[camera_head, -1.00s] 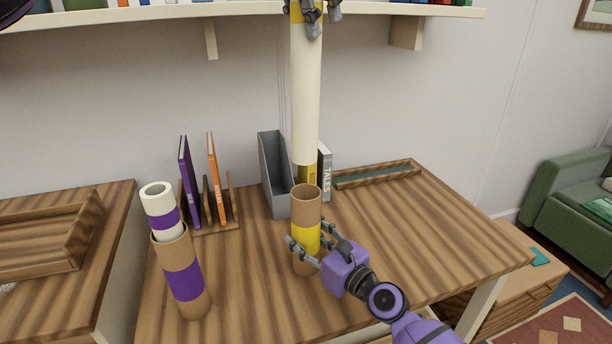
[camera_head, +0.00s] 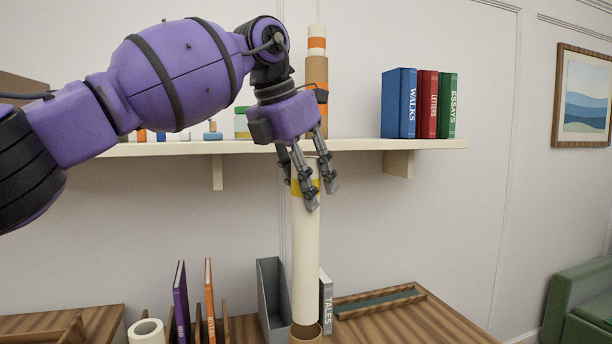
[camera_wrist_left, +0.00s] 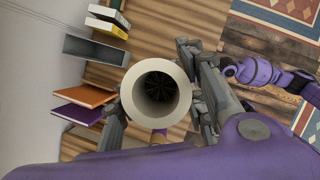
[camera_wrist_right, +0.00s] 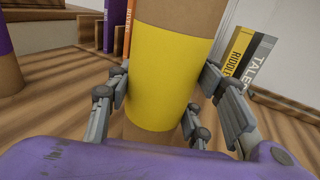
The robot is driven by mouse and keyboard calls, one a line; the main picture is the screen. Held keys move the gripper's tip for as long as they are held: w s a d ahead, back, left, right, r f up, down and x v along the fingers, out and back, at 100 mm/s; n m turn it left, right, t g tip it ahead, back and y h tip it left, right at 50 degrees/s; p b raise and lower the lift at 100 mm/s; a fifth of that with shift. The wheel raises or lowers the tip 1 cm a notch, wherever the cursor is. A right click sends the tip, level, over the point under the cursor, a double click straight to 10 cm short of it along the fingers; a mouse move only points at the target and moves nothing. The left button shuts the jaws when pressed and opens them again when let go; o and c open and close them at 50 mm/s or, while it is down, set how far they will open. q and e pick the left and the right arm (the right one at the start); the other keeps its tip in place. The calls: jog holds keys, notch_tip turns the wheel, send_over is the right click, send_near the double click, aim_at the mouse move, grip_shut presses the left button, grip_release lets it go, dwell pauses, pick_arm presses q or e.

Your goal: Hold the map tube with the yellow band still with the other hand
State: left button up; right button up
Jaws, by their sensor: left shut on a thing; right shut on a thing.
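The cardboard map tube (camera_head: 306,334) with the yellow band (camera_wrist_right: 165,75) stands upright; only its rim shows at the bottom of the head view. My right gripper (camera_wrist_right: 164,88) is closed around the tube at the yellow band, a finger on each side. My left gripper (camera_head: 312,190) is shut on the upper part of a long white rolled map (camera_head: 305,260) with its own yellow band. The roll hangs upright above the tube, its lower end at the tube's mouth; I cannot tell whether it is inside. The left wrist view looks down the roll's open end (camera_wrist_left: 140,88).
The wall shelf (camera_head: 400,143) carries books and an orange-banded tube (camera_head: 316,75) close behind my left gripper. A grey file holder (camera_head: 272,298), books and a shallow wooden tray (camera_head: 380,300) stand on the desk. A purple-banded tube (camera_wrist_right: 8,65) with a white roll (camera_head: 146,331) is to the left.

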aim_at(306, 273)
pick_arm(q)
jog(key=shift+f, duration=8.45)
jog(key=o, duration=1.5)
jog(key=shift+c, duration=0.2)
jog(key=v, duration=1.2)
